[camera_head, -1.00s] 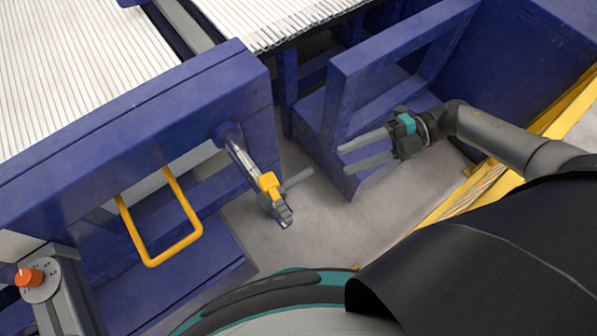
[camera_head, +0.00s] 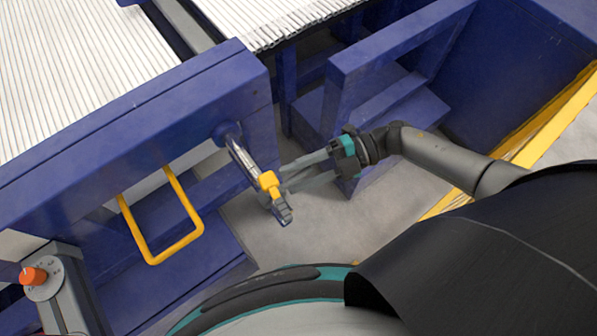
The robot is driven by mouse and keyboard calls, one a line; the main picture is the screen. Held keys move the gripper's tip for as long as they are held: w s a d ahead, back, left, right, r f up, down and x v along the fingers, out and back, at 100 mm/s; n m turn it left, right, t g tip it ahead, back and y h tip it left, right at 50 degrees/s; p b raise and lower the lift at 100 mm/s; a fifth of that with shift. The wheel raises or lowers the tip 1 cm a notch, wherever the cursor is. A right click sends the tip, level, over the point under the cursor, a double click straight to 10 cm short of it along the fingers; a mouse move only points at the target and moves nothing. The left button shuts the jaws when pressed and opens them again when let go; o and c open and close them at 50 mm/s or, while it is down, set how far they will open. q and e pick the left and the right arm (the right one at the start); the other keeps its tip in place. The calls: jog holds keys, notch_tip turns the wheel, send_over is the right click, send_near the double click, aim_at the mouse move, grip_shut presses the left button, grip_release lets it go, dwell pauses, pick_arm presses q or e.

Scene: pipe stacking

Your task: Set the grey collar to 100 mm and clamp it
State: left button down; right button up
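A bright metal rod (camera_head: 243,158) sticks out of the blue frame toward the lower right. A yellow block (camera_head: 269,182) sits around the rod near its outer end. A grey piece (camera_head: 281,209), seemingly the grey collar, is at the rod's tip, just below the yellow block. My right gripper (camera_head: 286,182) comes from the right with its two long fingers apart. The fingertips are close beside the yellow block, around where its grey lever sticks out. The lever is hard to tell from the fingers, and contact cannot be told. My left gripper is out of view.
A yellow loop handle (camera_head: 152,258) hangs from the blue frame (camera_head: 150,150) at left. An orange knob on a grey dial (camera_head: 34,276) is at the lower left. A blue stand (camera_head: 345,90) rises behind my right gripper. Grey floor (camera_head: 300,235) below the rod is clear.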

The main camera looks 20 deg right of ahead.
grip_shut()
dwell(1.3)
